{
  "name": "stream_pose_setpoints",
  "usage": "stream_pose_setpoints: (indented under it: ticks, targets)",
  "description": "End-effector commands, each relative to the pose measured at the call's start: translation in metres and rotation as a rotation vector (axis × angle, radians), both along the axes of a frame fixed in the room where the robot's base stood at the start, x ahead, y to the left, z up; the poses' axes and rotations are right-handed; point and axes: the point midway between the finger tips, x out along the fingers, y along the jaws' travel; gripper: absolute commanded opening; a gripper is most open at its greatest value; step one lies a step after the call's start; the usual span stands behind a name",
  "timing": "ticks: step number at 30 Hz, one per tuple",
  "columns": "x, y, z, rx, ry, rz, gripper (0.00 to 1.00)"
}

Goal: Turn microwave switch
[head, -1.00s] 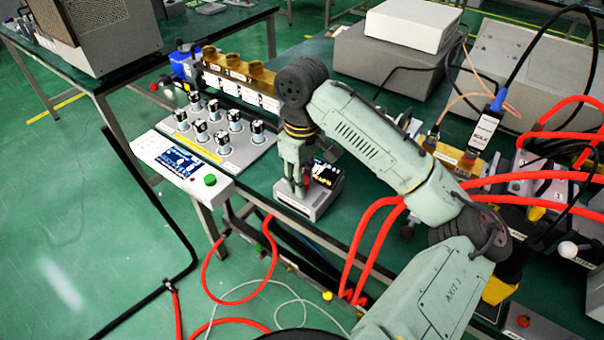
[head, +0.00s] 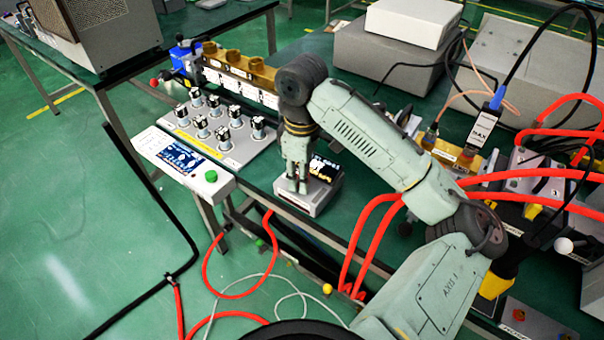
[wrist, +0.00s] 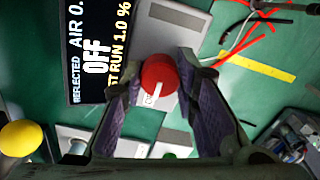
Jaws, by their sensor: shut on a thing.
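The microwave switch is a red round knob (wrist: 158,74) with a white pointer line, on a small grey control box (head: 318,202). The box's black display (wrist: 92,45) reads OFF in the wrist view. My gripper (wrist: 158,66) points down at the box, with one finger on each side of the knob, and is shut on it. In the head view my gripper (head: 296,188) hides the knob. The knob's white line points down and slightly left in the wrist view.
A panel with several black knobs (head: 222,133) and a screen box with a green button (head: 211,176) stand to the left. Red hoses (head: 365,235) run close on the right. A yellow ball-shaped knob (wrist: 21,138) shows at the wrist view's left edge.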

Motion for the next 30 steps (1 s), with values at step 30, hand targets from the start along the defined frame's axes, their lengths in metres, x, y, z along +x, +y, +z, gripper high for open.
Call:
stream_pose_setpoints:
  ticks: [30]
  targets:
    - [0.001, 0.0, 0.086, -0.003, -0.004, -0.002, 0.36]
